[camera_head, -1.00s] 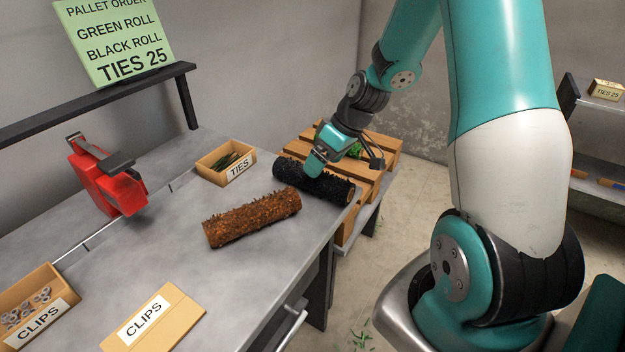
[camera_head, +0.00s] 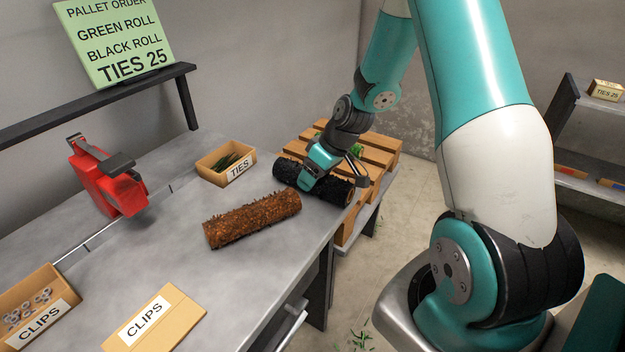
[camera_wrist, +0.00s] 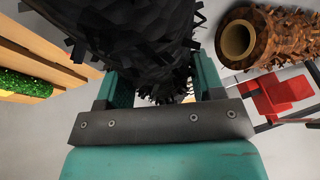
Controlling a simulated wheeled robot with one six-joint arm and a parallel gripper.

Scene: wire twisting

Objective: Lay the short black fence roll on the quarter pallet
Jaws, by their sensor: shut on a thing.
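The short black fence roll (camera_head: 333,187) lies at the far right end of the grey bench, near the bench edge. My gripper (camera_head: 311,183) reaches down over its middle and is shut on it. In the wrist view the black roll (camera_wrist: 130,35) fills the top centre between the two teal fingers (camera_wrist: 158,92). The wooden quarter pallet (camera_head: 381,143) stands just behind and to the right of the bench end. A green roll (camera_head: 357,151) lies on the pallet, mostly hidden by my arm; a green part also shows in the wrist view (camera_wrist: 25,84).
A rusty brown roll (camera_head: 252,219) lies on the bench in front of the black one. An order sign (camera_head: 115,40) stands on the shelf.

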